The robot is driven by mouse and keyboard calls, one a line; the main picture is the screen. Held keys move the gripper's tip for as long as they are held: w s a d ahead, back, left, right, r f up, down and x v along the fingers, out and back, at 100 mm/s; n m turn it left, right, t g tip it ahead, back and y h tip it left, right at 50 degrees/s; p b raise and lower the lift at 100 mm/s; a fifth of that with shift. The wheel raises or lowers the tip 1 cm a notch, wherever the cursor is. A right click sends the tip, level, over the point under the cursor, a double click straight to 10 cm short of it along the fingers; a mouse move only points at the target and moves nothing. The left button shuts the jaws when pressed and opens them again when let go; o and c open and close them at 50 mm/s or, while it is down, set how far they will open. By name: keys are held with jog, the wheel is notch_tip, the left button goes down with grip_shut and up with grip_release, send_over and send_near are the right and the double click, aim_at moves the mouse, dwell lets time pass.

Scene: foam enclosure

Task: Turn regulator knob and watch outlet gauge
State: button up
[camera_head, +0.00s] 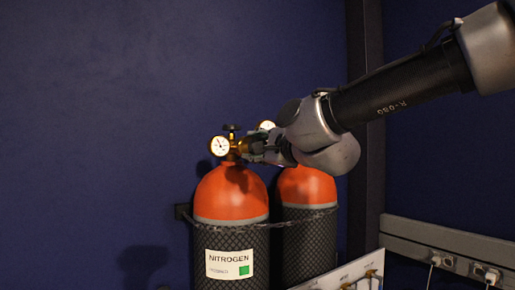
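A cylinder labelled NITROGEN (230,206) with an orange top stands upright, with a brass regulator on it. A round white-faced gauge (219,146) is on the regulator's left side; its reading is too small to tell. A dark knob or handwheel (232,128) sits on top of the regulator. A second gauge (267,125) shows behind, partly covered by my arm. My gripper (250,147) comes in from the right and is at the right side of the brass regulator. Its fingers are small and dark here, so I cannot tell whether they touch or hold anything.
A second orange-topped cylinder (308,187) stands to the right, behind the first. A chain (296,220) runs across both. A light panel (345,273) with brass fittings is at the lower right. Outlets with plugs (486,273) line the right wall. The left side is bare wall.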

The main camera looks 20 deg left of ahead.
jog(key=shift+f, duration=0.1)
jog(key=o, duration=1)
jog(key=v, duration=1.2)
